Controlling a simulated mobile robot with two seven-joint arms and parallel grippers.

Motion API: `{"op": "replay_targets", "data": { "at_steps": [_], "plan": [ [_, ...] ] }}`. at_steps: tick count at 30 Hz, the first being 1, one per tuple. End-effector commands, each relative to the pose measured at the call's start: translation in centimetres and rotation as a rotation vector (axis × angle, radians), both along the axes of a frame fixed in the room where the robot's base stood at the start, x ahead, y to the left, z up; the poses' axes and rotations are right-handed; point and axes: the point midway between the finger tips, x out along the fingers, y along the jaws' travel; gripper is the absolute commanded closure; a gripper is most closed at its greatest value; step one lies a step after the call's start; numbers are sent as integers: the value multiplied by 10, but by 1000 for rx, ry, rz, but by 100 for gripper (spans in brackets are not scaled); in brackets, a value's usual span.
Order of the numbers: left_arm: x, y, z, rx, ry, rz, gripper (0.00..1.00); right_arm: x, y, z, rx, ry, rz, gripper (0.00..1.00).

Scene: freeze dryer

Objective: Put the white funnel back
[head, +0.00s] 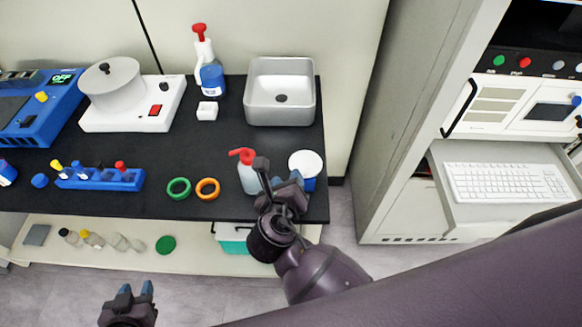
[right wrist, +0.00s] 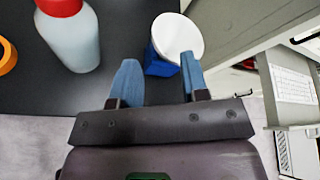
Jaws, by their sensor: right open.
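A white round disc-like top (head: 305,163) sits on a blue body at the right front corner of the black bench; it looks like the white funnel, seen from above. In the right wrist view the white top (right wrist: 177,38) is just beyond the fingertips, with the blue body (right wrist: 160,66) below it. My right gripper (head: 287,180) is open and empty, just left of and in front of it, fingers pointing towards it. My left gripper (head: 135,289) is open and empty, low at the left, in front of the bench and away from it.
A red-topped wash bottle (head: 249,172) stands close left of my right gripper; it also shows in the right wrist view (right wrist: 73,38). Orange (head: 208,189) and green (head: 178,189) rings lie further left. A metal sink (head: 281,92) is behind. A cabinet (head: 400,130) stands right.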

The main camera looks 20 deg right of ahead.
Motion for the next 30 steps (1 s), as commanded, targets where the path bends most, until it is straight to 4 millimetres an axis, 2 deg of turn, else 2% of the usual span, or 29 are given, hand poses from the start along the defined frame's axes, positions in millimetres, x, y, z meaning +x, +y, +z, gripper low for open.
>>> {"op": "replay_targets", "data": {
  "at_steps": [3, 9, 30],
  "plan": [
    [-1, 0, 2, 0, 1, 1, 62, -15, 6, 7, 0, 1, -1, 59],
    [0, 0, 4, 0, 0, 0, 62, -27, 12, 12, 0, -1, -1, 59],
    [5, -1, 6, 0, -10, -2, 62, -28, 13, 12, 27, -13, -12, 59]
  ]
}}
